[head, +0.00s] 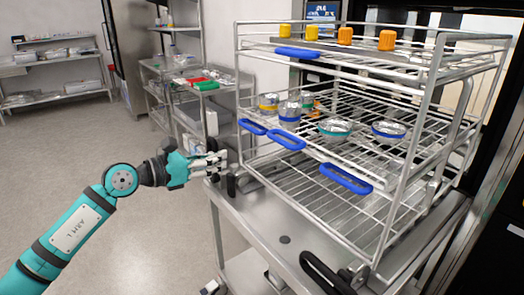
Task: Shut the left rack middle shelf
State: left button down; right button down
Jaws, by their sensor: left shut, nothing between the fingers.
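A wire rack (432,84) with stacked shelves stands on a steel cart to the right of my left arm. Its middle shelf (365,157) carries metal cups and dishes with blue, green and yellow rims. Blue handles (287,142) show along this shelf's near edge, with another further right (345,179). I cannot tell exactly how far the shelf stands out of the frame. My left gripper (222,162) is shut and empty, just left of the rack's near left corner, below the level of the left blue handles and apart from them. My right gripper is not in view.
The cart top (284,225) is bare metal in front of the rack, with a black handle (325,273) at its near edge. A top shelf holds orange and yellow caps (387,40). Steel shelving (190,110) stands behind my gripper. The floor at left is clear.

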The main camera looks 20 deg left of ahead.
pick_arm(q)
jog(key=r+p+x, duration=0.1)
jog(key=p+x, duration=0.2)
jog(key=x, duration=1)
jog(key=shift+w+d, duration=0.15)
jog(key=shift+w, duration=0.2)
jog(key=shift+r, duration=0.1)
